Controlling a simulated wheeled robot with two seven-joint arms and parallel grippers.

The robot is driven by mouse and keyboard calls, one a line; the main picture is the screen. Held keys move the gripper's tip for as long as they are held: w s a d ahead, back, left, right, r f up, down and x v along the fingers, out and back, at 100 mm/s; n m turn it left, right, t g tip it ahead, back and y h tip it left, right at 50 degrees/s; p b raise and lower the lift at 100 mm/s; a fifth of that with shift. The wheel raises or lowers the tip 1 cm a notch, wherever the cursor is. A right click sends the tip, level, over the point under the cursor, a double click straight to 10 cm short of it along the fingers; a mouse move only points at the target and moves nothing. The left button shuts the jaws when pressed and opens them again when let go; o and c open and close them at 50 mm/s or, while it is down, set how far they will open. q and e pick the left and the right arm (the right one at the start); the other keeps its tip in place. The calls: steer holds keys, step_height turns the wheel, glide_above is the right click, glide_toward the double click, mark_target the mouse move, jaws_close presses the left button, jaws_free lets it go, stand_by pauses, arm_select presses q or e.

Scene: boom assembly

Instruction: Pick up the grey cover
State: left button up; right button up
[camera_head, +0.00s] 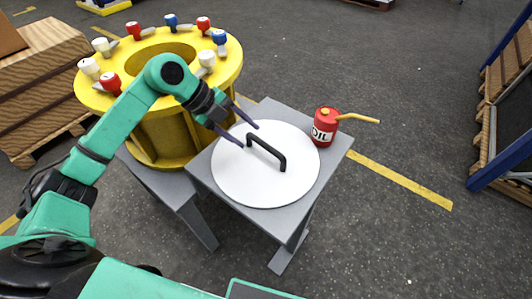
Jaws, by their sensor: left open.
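The cover is a round, light grey, nearly white disc (240,182) with a black bar handle (267,153) across its middle. It lies flat on a grey table. My left gripper (250,135) is open, its two dark fingers pointing toward the handle's upper-left end. The fingers appear near the handle and above the cover. I cannot tell whether they touch it, but nothing is held between them. My right gripper is not in view.
A red oil can (325,128) with a yellow spout stands beside the cover on the grey table (290,226). A yellow drum (218,80) with red, white and blue knobs stands at upper left. Wooden pallets (50,100) are at far left.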

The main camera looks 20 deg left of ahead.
mark_target(264, 143)
arm_select(q)
steer(key=p+x, duration=0.1)
steer(key=x, duration=0.7)
steer(key=shift+w+d+f, duration=0.2)
steer(key=shift+w+d, duration=0.1)
jaws_close()
stand_by(0.8)
steer(key=shift+r, duration=0.3)
steer(key=shift+w+f, duration=0.1)
steer(key=shift+w, duration=0.05)
